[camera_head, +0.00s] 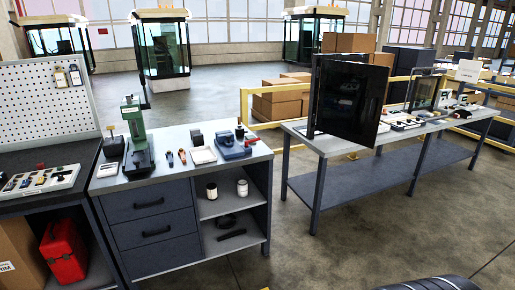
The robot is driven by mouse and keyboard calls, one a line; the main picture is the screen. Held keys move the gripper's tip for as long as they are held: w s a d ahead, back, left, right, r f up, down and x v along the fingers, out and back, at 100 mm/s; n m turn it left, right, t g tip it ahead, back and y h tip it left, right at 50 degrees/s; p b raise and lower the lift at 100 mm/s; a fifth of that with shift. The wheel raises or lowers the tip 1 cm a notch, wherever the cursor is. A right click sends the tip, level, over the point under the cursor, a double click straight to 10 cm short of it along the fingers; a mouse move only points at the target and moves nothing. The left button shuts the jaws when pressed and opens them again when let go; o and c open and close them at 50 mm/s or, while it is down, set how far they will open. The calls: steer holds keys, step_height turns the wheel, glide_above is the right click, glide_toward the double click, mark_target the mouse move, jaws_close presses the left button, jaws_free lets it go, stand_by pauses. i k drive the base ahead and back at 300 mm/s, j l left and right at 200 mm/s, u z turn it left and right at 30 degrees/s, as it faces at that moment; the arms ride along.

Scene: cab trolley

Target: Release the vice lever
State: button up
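A blue device (233,147) that looks like the vice sits on the right part of the grey workbench top (185,176). The device is small in view, so I cannot tell the lever's position or whether the jaws hold anything. My gripper is not in view.
A green press-like machine (134,138) stands at the bench's left, with small hand tools beside it. The bench has drawers and open shelves. A long table (330,145) with a dark panel (350,100) stands right. Floor (320,255) between and in front is clear.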

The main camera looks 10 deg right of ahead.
mark_target(246, 143)
steer(key=i+l, duration=0.1)
steer(key=i, duration=0.2)
steer(key=i+j+z, duration=0.6)
steer(key=i+z, duration=0.15)
steer(key=i+j+z, duration=0.35)
steer(key=j, duration=0.15)
steer(key=i+j, duration=0.25)
steer(key=j, duration=0.15)
steer(key=i+j, duration=0.25)
steer(key=j, duration=0.2)
steer(key=i+j, duration=0.2)
steer(key=j, duration=0.2)
steer(key=i+z, duration=0.05)
